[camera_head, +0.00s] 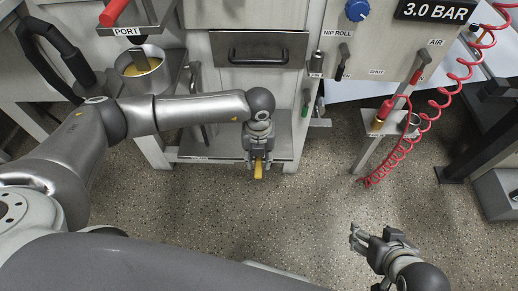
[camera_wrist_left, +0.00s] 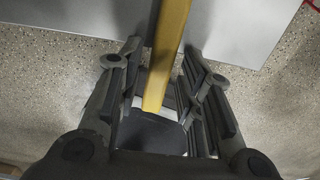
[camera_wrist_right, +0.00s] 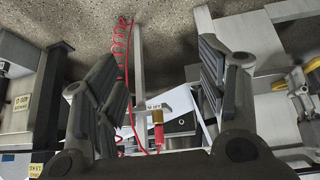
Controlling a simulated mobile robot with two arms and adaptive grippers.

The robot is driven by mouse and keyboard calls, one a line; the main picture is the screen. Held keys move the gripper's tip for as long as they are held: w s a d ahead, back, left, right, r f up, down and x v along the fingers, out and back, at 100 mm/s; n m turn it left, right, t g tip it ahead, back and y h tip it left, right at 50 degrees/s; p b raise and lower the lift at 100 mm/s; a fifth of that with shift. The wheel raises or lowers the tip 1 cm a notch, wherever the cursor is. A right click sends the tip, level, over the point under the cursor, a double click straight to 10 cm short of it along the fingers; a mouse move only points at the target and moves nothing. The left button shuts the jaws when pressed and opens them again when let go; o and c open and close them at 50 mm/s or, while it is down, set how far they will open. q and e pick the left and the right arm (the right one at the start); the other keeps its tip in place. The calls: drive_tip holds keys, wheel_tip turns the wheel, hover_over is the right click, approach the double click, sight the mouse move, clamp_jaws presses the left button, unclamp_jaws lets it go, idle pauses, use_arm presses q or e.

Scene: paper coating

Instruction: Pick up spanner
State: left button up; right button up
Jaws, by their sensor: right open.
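A long yellow bar (camera_wrist_left: 168,50), which looks like the spanner's handle, stands between the fingers of my left gripper (camera_wrist_left: 160,75). The fingers are partly closed around it; where they touch it is hard to see. In the head view a short piece of yellow (camera_head: 258,168) shows at the tips of my left gripper (camera_head: 257,160), in front of the cabinet shelf. The bar's far end is out of the left wrist view. My right gripper (camera_head: 367,240) is open and empty above the floor at lower right; its spread fingers show in the right wrist view (camera_wrist_right: 155,75).
The cabinet's lower shelf (camera_head: 205,150) is behind my left gripper, under a drawer (camera_head: 260,50). A pot (camera_head: 140,65) stands at upper left. A red coiled hose (camera_head: 431,115) hangs by a small stand (camera_head: 372,140) at right. The floor (camera_head: 300,205) between my grippers is clear.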

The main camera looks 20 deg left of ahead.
use_arm(q)
clamp_jaws()
drive_tip(key=shift+r, duration=0.15)
